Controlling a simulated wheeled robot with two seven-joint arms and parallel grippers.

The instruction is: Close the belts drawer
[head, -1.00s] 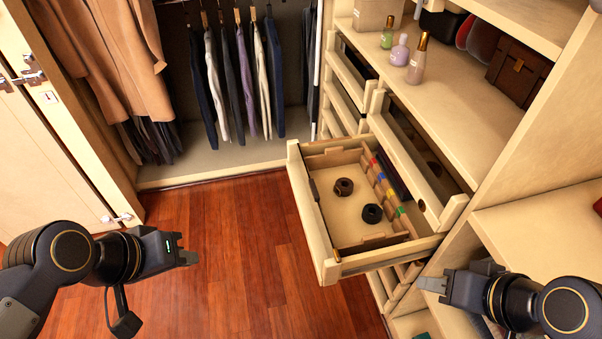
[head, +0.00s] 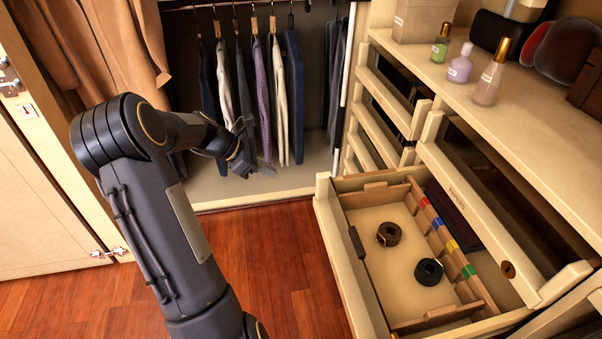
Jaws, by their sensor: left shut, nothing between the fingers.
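The belts drawer (head: 345,261) is a pale wooden drawer, pulled well out from the cabinet on the right. Inside lie a brown rolled belt (head: 389,234) and a black rolled belt (head: 429,272), with a row of coloured tabs along one divider. My left arm reaches up from the bottom, left of the drawer. My left gripper (head: 243,165) is in front of the hanging trousers, shut and empty, apart from the drawer and beyond its front left corner. My right gripper is out of view.
Another drawer front (head: 470,205) stands above the belts drawer. Bottles, including a purple one (head: 460,64), stand on the shelf above. Trousers (head: 262,100) hang at the back. The red wood floor (head: 285,260) left of the drawer is clear.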

